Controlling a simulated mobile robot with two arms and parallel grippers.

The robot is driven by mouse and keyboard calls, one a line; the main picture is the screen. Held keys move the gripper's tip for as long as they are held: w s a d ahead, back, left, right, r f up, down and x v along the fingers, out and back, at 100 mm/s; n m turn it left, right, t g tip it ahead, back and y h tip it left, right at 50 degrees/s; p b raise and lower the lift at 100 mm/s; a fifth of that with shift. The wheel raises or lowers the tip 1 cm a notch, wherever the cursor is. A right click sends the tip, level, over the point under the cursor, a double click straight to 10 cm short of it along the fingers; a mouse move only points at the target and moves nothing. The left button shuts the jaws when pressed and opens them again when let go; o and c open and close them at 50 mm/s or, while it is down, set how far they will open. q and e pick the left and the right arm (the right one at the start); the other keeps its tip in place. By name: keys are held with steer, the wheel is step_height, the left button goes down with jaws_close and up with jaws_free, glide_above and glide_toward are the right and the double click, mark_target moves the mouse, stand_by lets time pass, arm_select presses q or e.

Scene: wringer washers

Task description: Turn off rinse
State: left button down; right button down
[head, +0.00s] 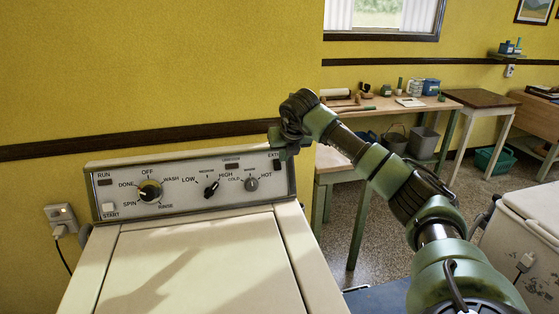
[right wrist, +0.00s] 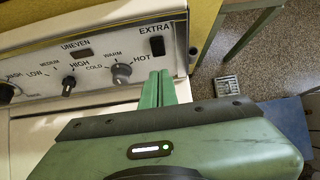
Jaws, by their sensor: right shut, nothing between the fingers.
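The washer's control panel (head: 215,185) runs along the back of the cream lid. At its right end, under the label EXTRA, is a small black rocker switch (right wrist: 157,46); the rest of its label is not readable. In the head view the switch (head: 277,166) shows just below my right gripper (head: 285,152), which partly covers the label. In the right wrist view the green fingers (right wrist: 158,80) are shut together and empty, a little below the switch in the picture. I cannot tell whether they touch the panel. My left gripper is not in view.
A cycle dial (head: 150,192), a level knob (head: 211,189) and a temperature knob (head: 251,184) sit left of the switch. A start button (head: 109,208) is at the far left. A workbench (head: 385,104) with tools stands behind right. The washer lid (head: 200,265) is bare.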

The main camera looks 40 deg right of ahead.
mark_target(278, 169)
steer(key=p+x, duration=0.1)
steer(key=x, duration=0.2)
steer(key=p+x, duration=0.1)
steer(key=x, duration=0.1)
steer(key=w+p+x, duration=0.1)
steer(key=x, duration=0.2)
steer(key=shift+w+d+r, duration=0.15)
steer(key=shift+w+d, duration=0.05)
steer(key=shift+d, duration=0.1)
steer(key=shift+f+b, duration=0.55)
steer(key=shift+b, duration=0.45)
steer(key=shift+s, duration=0.1)
steer(key=shift+s+f+b, duration=0.1)
steer(key=shift+f+b, duration=0.3)
steer(key=shift+b, duration=0.45)
steer(key=shift+r+p, duration=0.25)
steer(key=shift+p, duration=0.05)
steer(key=shift+r, duration=0.1)
